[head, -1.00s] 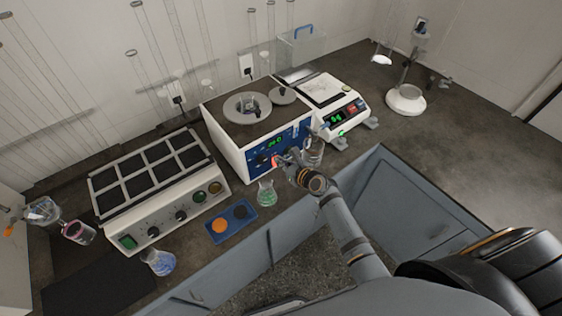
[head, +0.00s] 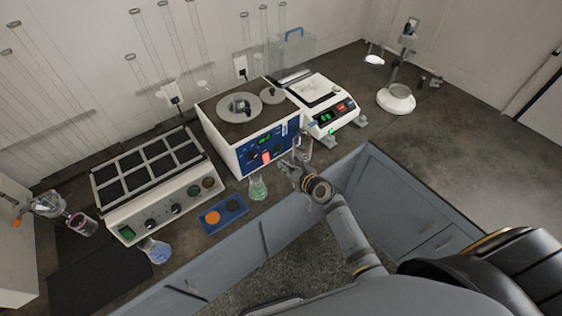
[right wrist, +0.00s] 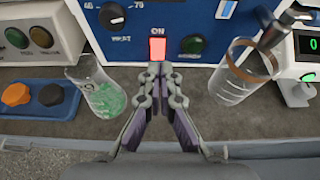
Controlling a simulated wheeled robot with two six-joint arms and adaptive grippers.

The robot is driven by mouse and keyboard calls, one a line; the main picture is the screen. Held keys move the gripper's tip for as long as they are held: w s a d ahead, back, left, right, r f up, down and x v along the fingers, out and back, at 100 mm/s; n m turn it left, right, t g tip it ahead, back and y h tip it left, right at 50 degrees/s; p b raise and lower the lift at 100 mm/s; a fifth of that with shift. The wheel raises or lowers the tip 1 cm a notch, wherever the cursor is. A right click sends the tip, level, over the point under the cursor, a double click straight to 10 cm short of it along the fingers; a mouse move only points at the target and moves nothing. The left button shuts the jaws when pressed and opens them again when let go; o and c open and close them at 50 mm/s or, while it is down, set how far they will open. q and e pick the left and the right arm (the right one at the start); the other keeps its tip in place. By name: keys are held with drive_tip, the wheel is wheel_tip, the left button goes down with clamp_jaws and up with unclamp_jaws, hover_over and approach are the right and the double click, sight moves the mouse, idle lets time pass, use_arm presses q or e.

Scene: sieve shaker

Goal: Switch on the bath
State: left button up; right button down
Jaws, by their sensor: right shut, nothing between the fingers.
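The bath (head: 228,137) is a white box with a blue front panel and a round ringed lid, standing on the bench in the head view. A green display (head: 264,139) glows on its panel. Its red switch (head: 266,156) is lit; in the right wrist view the red switch (right wrist: 157,50) sits under the word "ON". My right gripper (head: 286,167) is shut and empty, a short way in front of the panel and apart from the switch. In the right wrist view its fingertips (right wrist: 160,70) appear just below the switch. My left gripper is not in view.
A blue tray (head: 228,215) with orange and dark knobs lies left. A balance (head: 330,118) stands right of the bath, a multi-plate heater (head: 190,205) left.

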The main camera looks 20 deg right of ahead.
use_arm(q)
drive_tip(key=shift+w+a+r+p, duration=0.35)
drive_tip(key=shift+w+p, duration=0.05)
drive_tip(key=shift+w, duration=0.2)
use_arm(e)
drive_tip(key=s+r, duration=0.1)
drive_tip(key=r, duration=0.1)
drive_tip(key=s+r, duration=0.1)
drive_tip(key=s, duration=0.1)
drive_tip(key=shift+s+d+r, duration=0.3)
drive_tip(key=shift+d+r, duration=0.1)
